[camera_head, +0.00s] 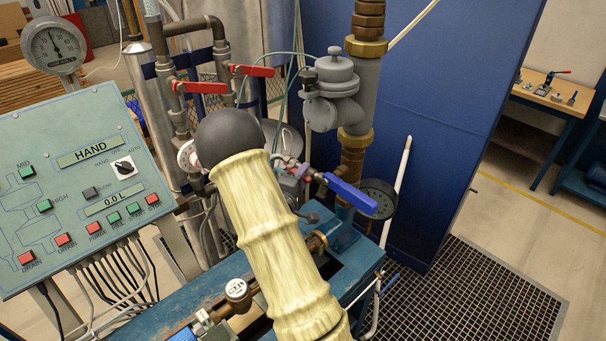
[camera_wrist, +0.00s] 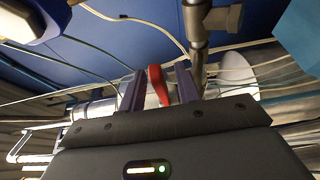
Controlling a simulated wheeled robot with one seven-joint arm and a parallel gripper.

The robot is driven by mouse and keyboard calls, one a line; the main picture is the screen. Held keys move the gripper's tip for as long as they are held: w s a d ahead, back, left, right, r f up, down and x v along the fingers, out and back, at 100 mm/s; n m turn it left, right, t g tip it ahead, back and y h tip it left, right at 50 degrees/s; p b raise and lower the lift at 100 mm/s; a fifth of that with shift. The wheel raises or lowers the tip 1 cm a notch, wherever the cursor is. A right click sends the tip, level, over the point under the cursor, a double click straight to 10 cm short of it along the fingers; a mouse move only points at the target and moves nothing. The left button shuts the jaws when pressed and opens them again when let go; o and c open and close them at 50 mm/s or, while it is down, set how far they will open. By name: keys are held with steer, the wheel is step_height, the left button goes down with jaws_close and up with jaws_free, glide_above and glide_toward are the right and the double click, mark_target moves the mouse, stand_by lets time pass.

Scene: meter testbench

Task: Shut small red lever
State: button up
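In the wrist view, a small red lever (camera_wrist: 156,84) stands between the two purple fingers of my gripper (camera_wrist: 161,76). The fingers are open, with a visible gap on each side of the lever; whether it lies fully within their depth I cannot tell. In the head view, my arm's pale sleeve and black joint cover the middle of the bench, and I cannot clearly make out my gripper. Two larger red levers, a front one (camera_head: 200,87) and a rear one (camera_head: 253,71), sit on the upright pipes at the upper left; both lie roughly level.
A control panel (camera_head: 70,257) stands at left. A metal pipe (camera_wrist: 197,40) runs close by the right finger, and thin hoses cross behind. Floor grating (camera_head: 480,300) is clear at right.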

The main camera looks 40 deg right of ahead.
jaws_close()
